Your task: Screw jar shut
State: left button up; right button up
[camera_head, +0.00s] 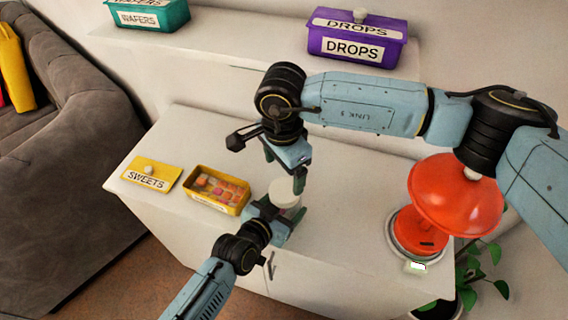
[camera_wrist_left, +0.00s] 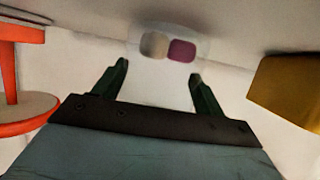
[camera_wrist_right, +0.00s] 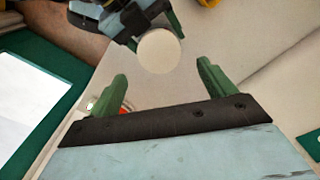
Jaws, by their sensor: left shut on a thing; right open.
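The jar (camera_wrist_left: 168,48) is clear, with a beige and a magenta piece showing inside it. My left gripper (camera_wrist_left: 160,72) is shut on it; this gripper (camera_head: 279,212) also shows low in the middle of the head view. A round white lid (camera_head: 285,193) is at the top of the jar; its flat top (camera_wrist_right: 159,51) shows in the right wrist view. I cannot tell how tightly it sits. My right gripper (camera_head: 284,168) is open just above the lid, with nothing between its fingers (camera_wrist_right: 162,82).
An open yellow sweets box (camera_head: 244,205) and its lid (camera_head: 151,174) lie left on the white cabinet (camera_head: 190,135). A red lamp (camera_head: 455,195) stands at the right. A purple drops box (camera_head: 355,48) and teal wafers box (camera_head: 148,15) sit on the shelf behind.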

aim_at(285, 189)
jog(key=r+n, duration=0.1)
jog(key=n, duration=0.2)
jog(key=shift+r, duration=0.1)
jog(key=shift+d+f, duration=0.1)
jog(key=shift+f, duration=3.9)
jog(key=shift+c, duration=0.4)
jog(key=c, duration=0.9)
jog(key=m, duration=0.6)
jog(key=shift+m, duration=0.3)
